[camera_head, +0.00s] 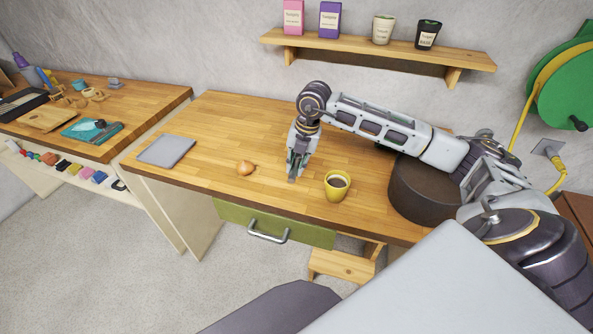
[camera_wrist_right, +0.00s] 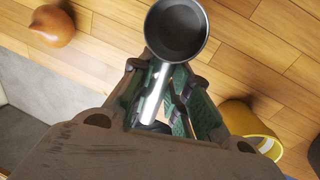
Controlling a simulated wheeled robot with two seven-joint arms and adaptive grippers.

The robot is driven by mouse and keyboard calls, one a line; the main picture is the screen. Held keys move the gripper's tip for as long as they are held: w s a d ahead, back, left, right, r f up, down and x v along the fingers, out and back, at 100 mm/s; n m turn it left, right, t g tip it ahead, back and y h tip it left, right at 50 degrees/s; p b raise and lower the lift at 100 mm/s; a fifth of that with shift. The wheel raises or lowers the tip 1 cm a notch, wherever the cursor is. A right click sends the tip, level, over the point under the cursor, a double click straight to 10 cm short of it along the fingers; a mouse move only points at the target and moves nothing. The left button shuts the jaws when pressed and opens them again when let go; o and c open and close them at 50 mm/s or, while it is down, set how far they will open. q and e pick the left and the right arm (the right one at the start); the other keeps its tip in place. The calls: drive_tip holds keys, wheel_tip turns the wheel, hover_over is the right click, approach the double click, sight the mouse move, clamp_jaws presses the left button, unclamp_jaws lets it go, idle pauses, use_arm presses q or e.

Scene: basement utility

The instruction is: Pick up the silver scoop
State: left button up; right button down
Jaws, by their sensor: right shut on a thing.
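The silver scoop (camera_wrist_right: 176,32) shows in the right wrist view, with its round bowl at the top and its handle running down between the fingers. My right gripper (camera_wrist_right: 160,85) is shut on the scoop's handle. In the head view my right gripper (camera_head: 293,177) points down over the wooden table, between the onion and the yellow mug. The scoop is mostly hidden behind the gripper there, and I cannot tell whether it touches the table. My left gripper is not in view.
A grey slab (camera_head: 166,150) lies on the wooden table (camera_head: 215,120) at left. A dark round object (camera_head: 425,190) stands at right. A wall shelf (camera_head: 375,50) is above.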

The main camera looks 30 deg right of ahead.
sight(296, 163)
wheel_tip(296, 163, up, 5)
drive_tip(key=shift+f, duration=0.1)
drive_tip(key=shift+r, duration=0.7)
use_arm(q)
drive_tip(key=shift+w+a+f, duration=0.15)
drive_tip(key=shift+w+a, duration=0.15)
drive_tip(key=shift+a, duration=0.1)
